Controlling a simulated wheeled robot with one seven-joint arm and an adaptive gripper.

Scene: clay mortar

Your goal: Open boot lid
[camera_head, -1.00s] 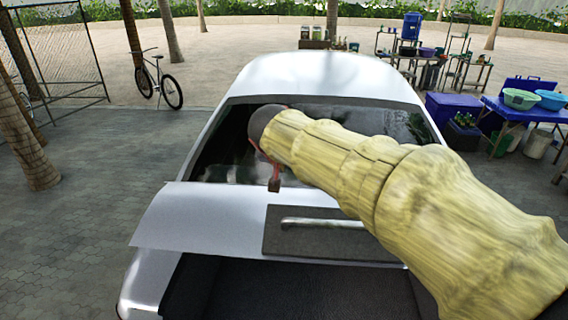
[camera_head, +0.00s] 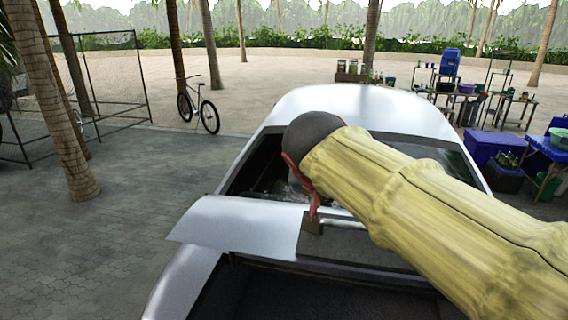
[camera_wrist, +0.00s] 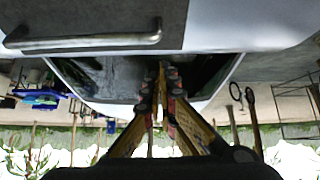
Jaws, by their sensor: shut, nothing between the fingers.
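The boot lid (camera_head: 235,225) of the white car is raised, with the dark boot opening (camera_head: 330,300) showing below its near edge. A dark panel with a metal bar handle lies on the lid. The handle (camera_wrist: 85,40) shows clearly in the upside-down wrist view, but my arm mostly covers it in the head view. My gripper (camera_head: 312,225) is shut and empty, its red fingers pointing down by the panel's left end. In the wrist view the fingertips (camera_wrist: 163,72) lie beyond the lid's edge, in front of the rear window. I cannot tell whether they touch the lid.
The car roof (camera_head: 360,105) and rear window are beyond the lid. Blue boxes (camera_head: 495,148) and tables stand at right. A bicycle (camera_head: 198,105), a fence and palm trunks (camera_head: 65,150) stand at left. The paving left of the car is clear.

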